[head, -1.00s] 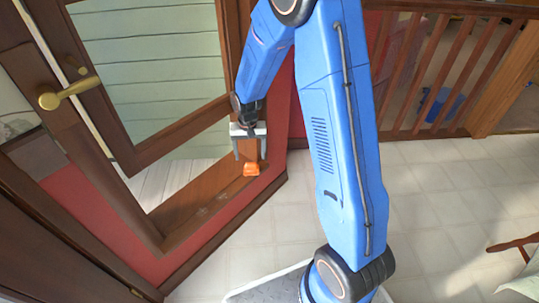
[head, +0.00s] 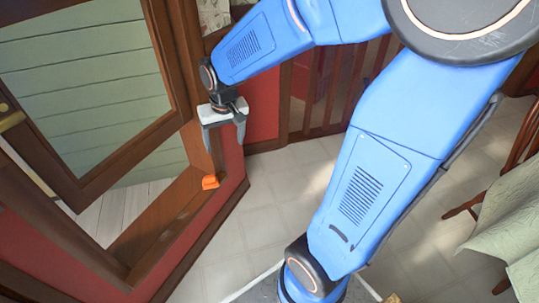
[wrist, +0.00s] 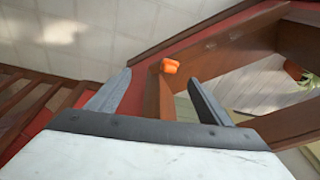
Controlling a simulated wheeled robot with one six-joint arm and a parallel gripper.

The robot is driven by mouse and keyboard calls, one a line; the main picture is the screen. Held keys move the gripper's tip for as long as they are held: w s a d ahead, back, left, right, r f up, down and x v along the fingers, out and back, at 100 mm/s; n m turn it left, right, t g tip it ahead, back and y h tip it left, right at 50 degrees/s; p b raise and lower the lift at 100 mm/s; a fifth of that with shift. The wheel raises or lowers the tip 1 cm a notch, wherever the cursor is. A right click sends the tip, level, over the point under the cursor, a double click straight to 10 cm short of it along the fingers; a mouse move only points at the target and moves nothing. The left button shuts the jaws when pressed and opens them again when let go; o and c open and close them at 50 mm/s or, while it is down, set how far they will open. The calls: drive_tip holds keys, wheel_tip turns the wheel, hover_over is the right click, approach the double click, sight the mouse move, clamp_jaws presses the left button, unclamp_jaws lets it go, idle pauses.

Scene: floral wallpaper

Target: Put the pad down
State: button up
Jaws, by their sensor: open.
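The pad, a small orange object (head: 210,182), rests on the brown wooden window sill (head: 165,215). It also shows in the wrist view (wrist: 170,66), beyond the fingertips and between their lines. My gripper (head: 226,147) is open and empty. It is above the sill, apart from the orange object, with its fingers pointing down. In the wrist view my gripper (wrist: 159,97) has its two grey fingers spread wide, with nothing between them.
An open wooden window frame (head: 180,60) stands to the left of my gripper. A red wall (head: 262,108) and a wooden railing (head: 330,90) are behind. A chair with a green cloth (head: 510,235) is at right. The tiled floor (head: 275,200) is clear.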

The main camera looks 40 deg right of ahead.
drive_tip(key=s+d+r+n+t, duration=0.1)
drive_tip(key=s+r, duration=0.3)
drive_tip(key=s, duration=0.6)
drive_tip(key=s+d+r+t, duration=0.1)
drive_tip(key=s+r, duration=0.3)
drive_tip(key=s, duration=0.6)
drive_tip(key=shift+s+d+r+n+t, duration=0.15)
drive_tip(key=shift+d+n+t, duration=0.15)
drive_tip(key=shift+d+n, duration=0.1)
drive_tip(key=shift+o, duration=0.6)
